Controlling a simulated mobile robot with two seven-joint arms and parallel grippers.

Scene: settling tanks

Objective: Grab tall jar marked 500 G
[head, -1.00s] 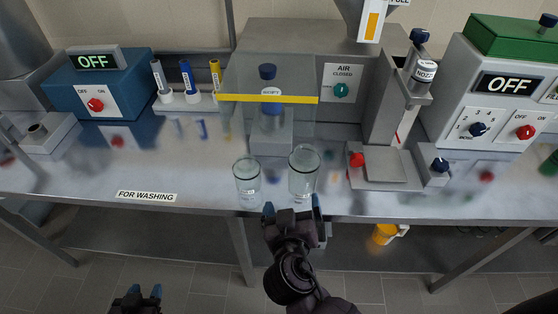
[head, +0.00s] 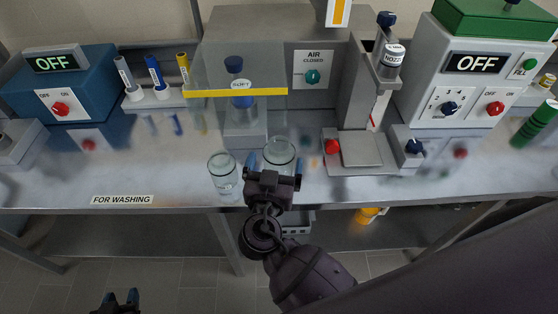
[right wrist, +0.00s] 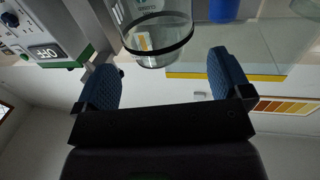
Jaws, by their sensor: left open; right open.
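Two clear glass jars stand at the bench's front edge: a narrower left jar (head: 222,176) and a wider right jar (head: 279,152). The left one bears a small mark too small to read; no 500 G mark is legible on either. My right gripper (head: 274,168) is open, its blue fingertips either side of the right jar in the head view. In the right wrist view, a glass jar with a dark ring (right wrist: 157,45) lies ahead, between and beyond the fingers (right wrist: 168,85). My left gripper (head: 121,298) is open and empty, low over the floor.
A clear shield with a yellow strip (head: 240,92) stands behind the jars. A platform with a red knob (head: 361,150) is to the right. The bench near the FOR WASHING label (head: 122,199) is clear.

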